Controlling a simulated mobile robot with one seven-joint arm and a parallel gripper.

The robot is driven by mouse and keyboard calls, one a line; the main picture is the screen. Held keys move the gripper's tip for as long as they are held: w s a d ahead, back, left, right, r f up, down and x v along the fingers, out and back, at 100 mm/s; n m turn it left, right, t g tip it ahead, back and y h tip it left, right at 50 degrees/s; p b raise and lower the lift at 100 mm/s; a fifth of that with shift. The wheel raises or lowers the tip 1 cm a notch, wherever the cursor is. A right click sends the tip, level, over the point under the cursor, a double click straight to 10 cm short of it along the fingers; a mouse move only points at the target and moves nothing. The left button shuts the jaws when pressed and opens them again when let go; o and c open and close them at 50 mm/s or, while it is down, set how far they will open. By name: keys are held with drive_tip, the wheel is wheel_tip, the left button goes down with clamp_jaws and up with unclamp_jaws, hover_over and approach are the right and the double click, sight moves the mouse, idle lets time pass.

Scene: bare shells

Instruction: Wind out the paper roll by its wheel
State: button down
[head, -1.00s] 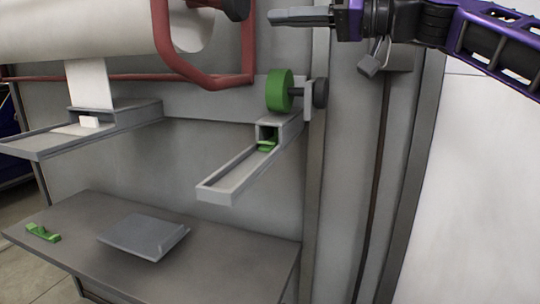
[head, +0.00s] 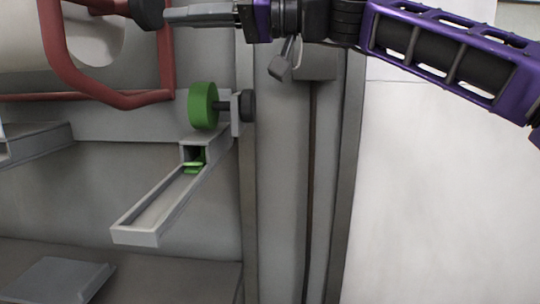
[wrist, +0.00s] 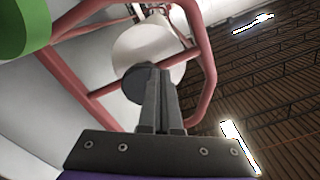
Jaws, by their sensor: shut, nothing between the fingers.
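The big white paper roll (head: 85,35) is at the upper left of the head view, partly cut off, inside a red tube frame (head: 168,60). A dark round wheel (head: 147,12) sits at the roll's right end. My gripper (head: 166,16) is shut and empty, its fingertips pointing left at this dark wheel, very close to it; I cannot tell whether they touch. In the wrist view, my shut fingers (wrist: 158,68) overlap the dark wheel (wrist: 135,84) in front of the white roll end (wrist: 150,48). A green wheel (head: 203,105) with a dark knob (head: 247,105) is lower down.
A grey chute (head: 150,215) with a green piece (head: 194,167) inside juts out below the green wheel. A grey table (head: 180,275) with a grey plate (head: 62,280) lies at the lower left. The red frame stands close to my fingers.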

sight(137, 37)
drive_tip(key=shift+w+a+p, duration=0.15)
drive_tip(key=shift+a+p, duration=0.35)
drive_tip(key=shift+a, duration=1.9)
drive_tip(key=shift+w+r+p, duration=0.15)
drive_tip(key=shift+w+p, duration=0.05)
drive_tip(key=shift+p, duration=0.1)
drive_tip(key=shift+w+d+f, duration=0.1)
drive_tip(key=shift+w+f, duration=0.65)
drive_tip(key=shift+w, duration=0.15)
drive_tip(key=shift+w+d+f+p, duration=0.1)
drive_tip(key=shift+w+f+p, duration=0.15)
drive_tip(key=shift+w+p, duration=0.3)
drive_tip(key=shift+w, duration=0.45)
